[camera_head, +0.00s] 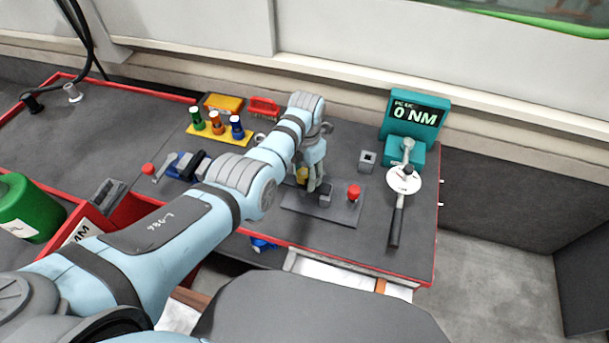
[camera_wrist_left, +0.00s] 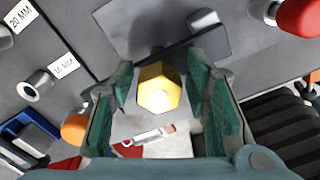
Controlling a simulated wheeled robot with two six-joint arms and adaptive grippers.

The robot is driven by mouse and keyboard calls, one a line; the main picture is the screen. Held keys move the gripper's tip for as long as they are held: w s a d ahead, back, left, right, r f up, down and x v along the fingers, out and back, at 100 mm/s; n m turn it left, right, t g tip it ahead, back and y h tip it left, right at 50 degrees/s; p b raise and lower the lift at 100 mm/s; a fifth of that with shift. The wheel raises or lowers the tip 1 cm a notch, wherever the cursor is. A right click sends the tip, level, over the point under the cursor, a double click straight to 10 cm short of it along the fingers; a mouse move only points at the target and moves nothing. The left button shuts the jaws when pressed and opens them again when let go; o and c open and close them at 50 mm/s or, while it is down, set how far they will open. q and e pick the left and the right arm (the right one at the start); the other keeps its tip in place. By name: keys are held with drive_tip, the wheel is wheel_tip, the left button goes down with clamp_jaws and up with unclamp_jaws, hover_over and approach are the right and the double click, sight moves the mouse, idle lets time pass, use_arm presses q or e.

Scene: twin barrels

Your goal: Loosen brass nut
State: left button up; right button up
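The brass nut (camera_head: 302,175) sits at the left part of a dark grey plate (camera_head: 338,213) on the workbench, partly hidden by my left gripper in the head view. In the left wrist view the hexagonal nut (camera_wrist_left: 158,88) shows between the fingers. My left gripper (camera_wrist_left: 160,85) is open, with a finger on each side of the nut and a visible gap to each. It points down at the plate in the head view (camera_head: 311,186). The fingers appear apart from the nut. My right gripper is in neither view.
A grey block (camera_head: 325,195) and a red knob (camera_head: 353,192) stand on the plate right of the nut. A torque wrench (camera_head: 396,218) lies farther right, before a teal display (camera_head: 412,113) reading 0 NM. Colored drivers (camera_head: 217,121) stand at the back left.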

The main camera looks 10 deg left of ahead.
sight(306, 171)
use_arm(q)
wheel_tip(306, 171, up, 8)
drive_tip(key=p, duration=0.7)
drive_tip(key=shift+f, duration=0.4)
drive_tip(key=shift+w, duration=0.1)
